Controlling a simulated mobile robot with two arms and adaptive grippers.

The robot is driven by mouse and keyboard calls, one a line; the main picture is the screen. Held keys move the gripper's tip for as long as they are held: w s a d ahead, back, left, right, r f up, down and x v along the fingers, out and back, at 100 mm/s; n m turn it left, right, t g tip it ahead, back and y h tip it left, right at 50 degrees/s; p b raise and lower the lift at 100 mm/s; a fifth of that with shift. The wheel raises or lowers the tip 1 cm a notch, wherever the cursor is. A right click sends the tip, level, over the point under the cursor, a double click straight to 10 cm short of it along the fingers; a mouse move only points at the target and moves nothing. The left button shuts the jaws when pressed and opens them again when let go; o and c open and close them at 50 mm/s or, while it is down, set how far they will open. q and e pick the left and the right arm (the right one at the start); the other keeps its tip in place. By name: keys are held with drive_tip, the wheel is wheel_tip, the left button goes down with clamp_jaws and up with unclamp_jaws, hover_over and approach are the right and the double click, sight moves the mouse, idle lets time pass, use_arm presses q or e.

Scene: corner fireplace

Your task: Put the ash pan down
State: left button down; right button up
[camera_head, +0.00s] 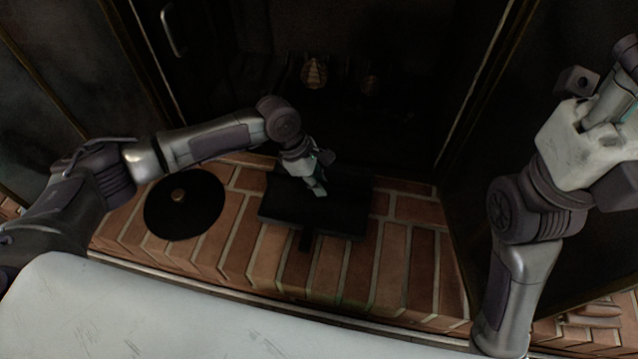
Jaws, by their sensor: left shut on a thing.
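The ash pan (343,217) is a flat black rectangular pan over the brick hearth, in the middle of the view. A short dark handle sticks out from its near side. My left gripper (319,186) comes in from the left and is shut on the pan, at its upper middle part. Its fingertips are small and dark here, and the exact grip is hard to see. Whether the pan touches the bricks or hangs just above them I cannot tell.
The dark firebox opens behind, with pale log-like shapes (314,72) inside. Open dark door panels stand left and right. Bricks right of the pan are bare.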

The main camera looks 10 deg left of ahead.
use_arm(q)
drive_tip(key=c, duration=1.2)
unclamp_jaws()
drive_tip(key=shift+f, duration=0.1)
